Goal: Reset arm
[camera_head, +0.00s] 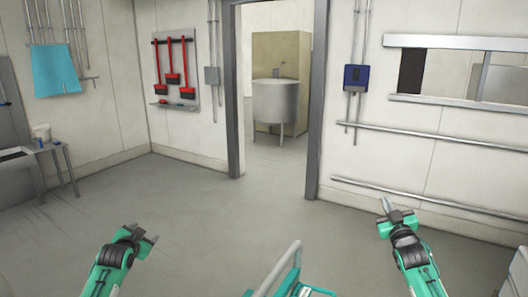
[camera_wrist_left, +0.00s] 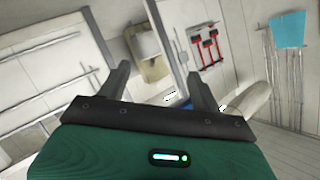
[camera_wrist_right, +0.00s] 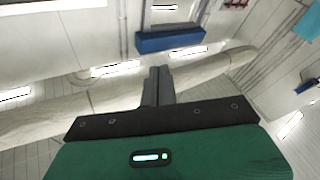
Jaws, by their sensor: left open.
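My left gripper (camera_head: 144,234) is raised at the lower left of the head view, on its teal arm. In the left wrist view its two fingers (camera_wrist_left: 158,74) stand wide apart with nothing between them. My right gripper (camera_head: 386,204) is raised at the lower right of the head view. In the right wrist view its fingers (camera_wrist_right: 155,76) are together and nothing shows between them. Neither gripper touches anything that I can see.
A teal-and-grey handled object (camera_head: 285,272) stands low between my arms. Red tools (camera_head: 172,78) hang on the wall. A doorway leads to a round metal tank (camera_head: 275,101). The middle floor (camera_head: 215,205) is clear.

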